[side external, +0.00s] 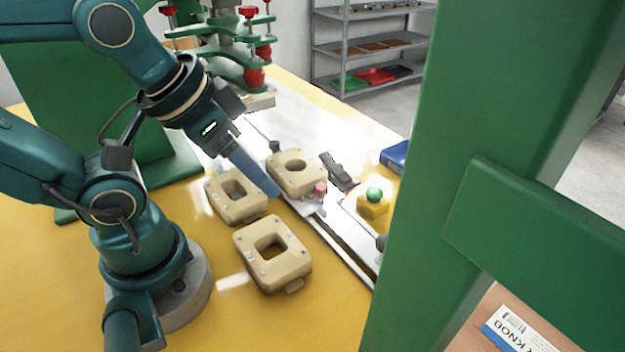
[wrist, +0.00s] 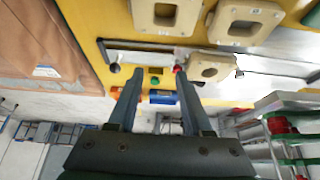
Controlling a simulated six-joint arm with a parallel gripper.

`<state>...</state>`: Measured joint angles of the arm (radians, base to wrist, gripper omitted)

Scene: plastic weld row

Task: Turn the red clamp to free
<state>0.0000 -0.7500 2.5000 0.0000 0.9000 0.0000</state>
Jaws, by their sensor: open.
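The red clamp (side external: 320,189) shows as a small pinkish-red knob at the front corner of a metal plate, beside a tan block with a round hole (side external: 294,172). In the wrist view the red clamp (wrist: 178,69) shows just past the tip of the right finger, partly hidden by it. Its turn position is too small to tell. My gripper (side external: 276,192) points down to the right, with its tips left of the clamp in the side view. In the wrist view my gripper (wrist: 159,73) has its two fingers apart with nothing held between them.
Two tan blocks with square holes (side external: 237,196) (side external: 272,254) lie on the yellow table. A metal rail (side external: 338,245) runs past the clamp. A dark lever piece (side external: 338,171), a green-topped yellow button (side external: 374,197) and a blue box (side external: 396,157) stand beyond. A green post (side external: 430,150) blocks the right.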

